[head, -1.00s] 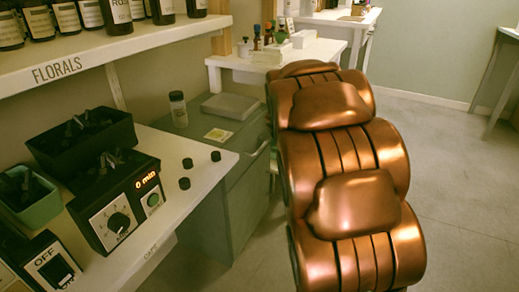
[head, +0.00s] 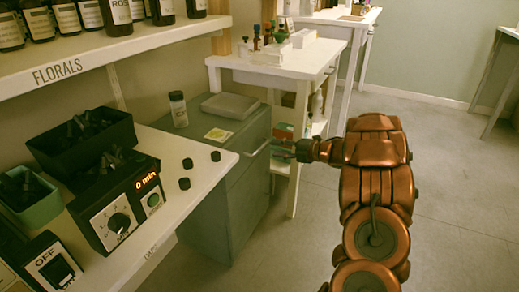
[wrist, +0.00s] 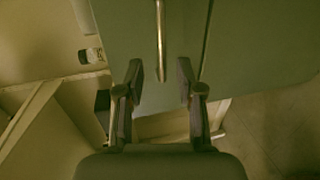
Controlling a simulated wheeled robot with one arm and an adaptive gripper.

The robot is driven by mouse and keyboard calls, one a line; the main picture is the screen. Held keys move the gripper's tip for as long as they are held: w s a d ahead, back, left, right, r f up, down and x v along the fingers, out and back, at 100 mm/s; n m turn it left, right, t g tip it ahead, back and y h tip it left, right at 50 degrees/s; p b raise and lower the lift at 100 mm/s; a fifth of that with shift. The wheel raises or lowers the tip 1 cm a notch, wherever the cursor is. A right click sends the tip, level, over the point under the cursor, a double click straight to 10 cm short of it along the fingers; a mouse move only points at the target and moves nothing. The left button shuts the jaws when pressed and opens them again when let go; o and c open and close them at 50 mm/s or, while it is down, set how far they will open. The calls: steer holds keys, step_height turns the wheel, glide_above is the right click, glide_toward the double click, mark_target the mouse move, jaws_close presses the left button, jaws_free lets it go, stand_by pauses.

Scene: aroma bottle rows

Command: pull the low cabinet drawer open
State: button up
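The low cabinet (head: 228,190) is grey-green and stands between the white counter and the white side table. Its drawer front shows in the wrist view (wrist: 238,45), with a long metal bar handle (wrist: 160,40). The handle also shows in the head view (head: 258,148) near the top of the cabinet's right face. The drawer looks closed. My gripper (wrist: 160,85) is open, its two fingers apart, with the handle's lower end lined up between them. In the head view my gripper (head: 285,150) is just right of the handle. I cannot tell whether it touches the handle.
The white counter (head: 205,165) with small black caps juts out in front at left. The white side table (head: 295,70) stands behind. Floor at right is clear.

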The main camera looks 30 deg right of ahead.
mark_target(260, 147)
steer(key=shift+a+b+x, duration=0.25)
steer(key=shift+b+x, duration=0.9)
steer(key=shift+x, duration=2.65)
steer(key=shift+s+f, duration=0.2)
jaws_close()
